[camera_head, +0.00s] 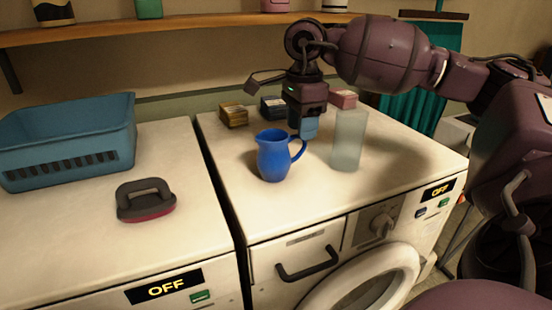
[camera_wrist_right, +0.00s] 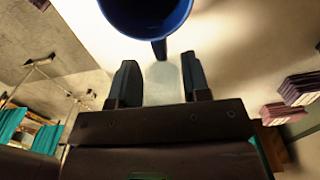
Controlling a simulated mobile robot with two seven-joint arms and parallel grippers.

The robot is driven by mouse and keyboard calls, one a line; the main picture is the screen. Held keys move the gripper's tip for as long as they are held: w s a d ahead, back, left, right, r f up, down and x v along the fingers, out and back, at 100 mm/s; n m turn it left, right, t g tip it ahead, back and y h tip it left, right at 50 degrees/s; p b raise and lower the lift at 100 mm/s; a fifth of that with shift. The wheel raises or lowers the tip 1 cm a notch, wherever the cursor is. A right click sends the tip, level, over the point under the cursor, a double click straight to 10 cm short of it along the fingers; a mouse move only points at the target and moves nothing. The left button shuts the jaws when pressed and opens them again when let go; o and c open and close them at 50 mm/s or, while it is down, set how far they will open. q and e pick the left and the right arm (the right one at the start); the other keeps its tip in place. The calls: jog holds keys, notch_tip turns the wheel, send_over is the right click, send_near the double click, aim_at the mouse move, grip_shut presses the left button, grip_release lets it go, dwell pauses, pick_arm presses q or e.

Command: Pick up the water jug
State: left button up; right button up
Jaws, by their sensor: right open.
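The blue water jug (camera_head: 273,158) stands upright on the right washing machine, its handle towards the right of the head view. My right gripper (camera_head: 304,128) is above and behind the handle, pointing down. In the right wrist view, the jug (camera_wrist_right: 146,18) shows at the top edge, with its handle pointing between the two spread fingers of the gripper (camera_wrist_right: 158,80). The gripper is open and empty. The handle's end appears just beyond the fingertips; I cannot tell whether they touch. My left gripper is not in view.
A translucent pale cylinder (camera_head: 349,140) stands close to the right of the jug and gripper. Small boxes (camera_head: 234,114) sit behind. A blue basket (camera_head: 70,140) and a dark-handled brush (camera_head: 146,199) are on the left machine. A shelf (camera_head: 180,27) runs along the wall.

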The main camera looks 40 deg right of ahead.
aim_at(300, 152)
jog(key=shift+w+f, duration=0.1)
jog(key=shift+f, duration=2.45)
grip_shut()
